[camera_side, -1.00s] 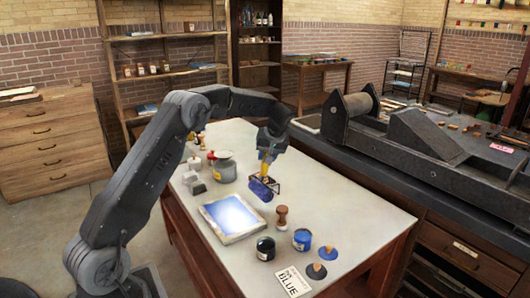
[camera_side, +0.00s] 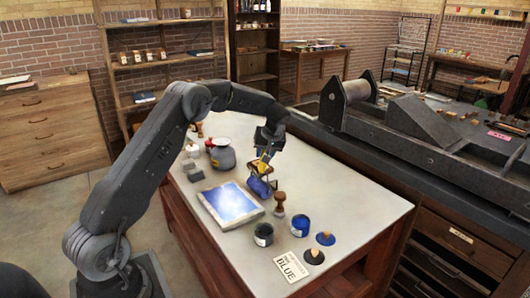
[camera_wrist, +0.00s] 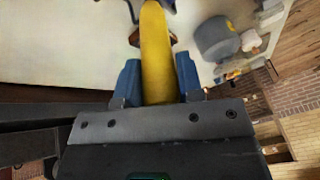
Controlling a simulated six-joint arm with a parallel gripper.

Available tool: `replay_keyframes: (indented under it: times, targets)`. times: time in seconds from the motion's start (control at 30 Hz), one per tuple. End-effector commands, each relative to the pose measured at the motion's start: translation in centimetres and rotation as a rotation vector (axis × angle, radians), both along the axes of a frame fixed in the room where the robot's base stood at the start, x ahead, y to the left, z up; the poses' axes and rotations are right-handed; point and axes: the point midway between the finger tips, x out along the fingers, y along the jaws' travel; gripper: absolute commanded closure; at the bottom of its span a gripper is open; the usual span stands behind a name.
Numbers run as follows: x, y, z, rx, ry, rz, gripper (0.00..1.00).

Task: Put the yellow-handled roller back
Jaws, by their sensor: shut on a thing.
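I cannot tell whether the roller head touches the table.
The framed panel (camera_side: 230,206) lies left of the roller. The wooden-handled stamp (camera_side: 280,203) stands close on its right. A black jar (camera_side: 263,235), a blue jar (camera_side: 300,226) and a card marked BLUE (camera_side: 291,268) are nearer the front. A grey pot (camera_side: 222,156) stands behind.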

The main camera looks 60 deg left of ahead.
Motion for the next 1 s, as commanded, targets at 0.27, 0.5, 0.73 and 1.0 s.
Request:
replay_keyframes:
  times: [0.27, 0.5, 0.73, 1.0]
  targets:
    - [0.03, 0.02, -0.11, 0.001, -0.002, 0.000, 0.87]
    - [0.03, 0.02, -0.39, 0.001, -0.002, -0.001, 0.87]
    - [0.03, 0.02, -0.41, 0.001, -0.002, 0.000, 0.87]
    - [0.03, 0.01, -0.45, 0.000, -0.001, -0.001, 0.42]
